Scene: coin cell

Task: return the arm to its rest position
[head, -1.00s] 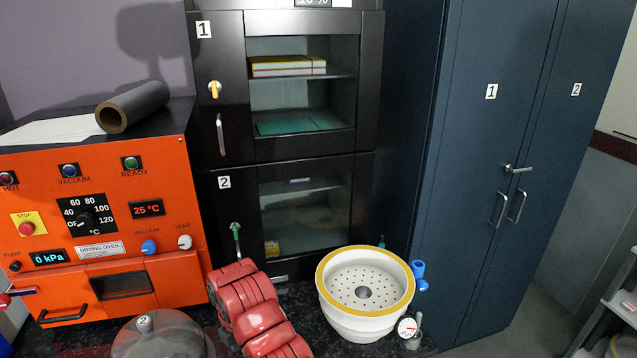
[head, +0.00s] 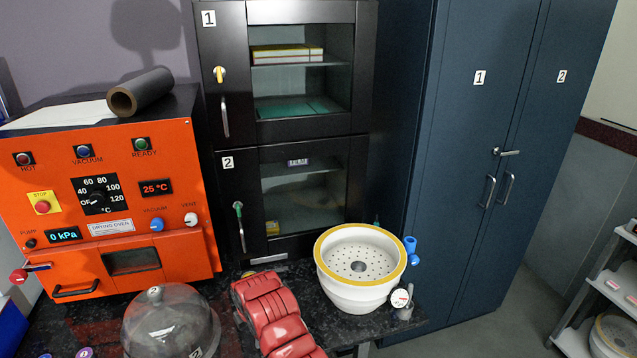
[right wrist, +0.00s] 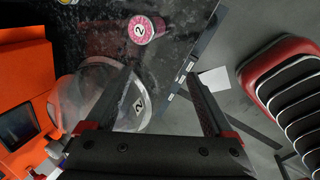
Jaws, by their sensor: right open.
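My right gripper (right wrist: 162,76) shows in the right wrist view. Its two black fingers stand well apart, with nothing between them. It points over the dark speckled countertop (right wrist: 105,22) and its edge. A clear glass dome (right wrist: 85,92) lies beyond and to the left of the fingers, partly behind the left one; I cannot tell the gap. In the head view a red segmented arm of mine (head: 275,312) comes up from the bottom, between the dome (head: 170,322) and a white perforated bowl (head: 345,292). No gripper shows in the head view, and my left gripper shows nowhere.
The orange drying oven (head: 105,205) stands at left with a dark roll (head: 140,92) on top. A black glass-door cabinet (head: 232,130) stands behind the counter, a blue locker (head: 450,150) to its right. A pink round container marked 2 (right wrist: 140,29) stands on the counter. Shelves (head: 600,300) are at far right.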

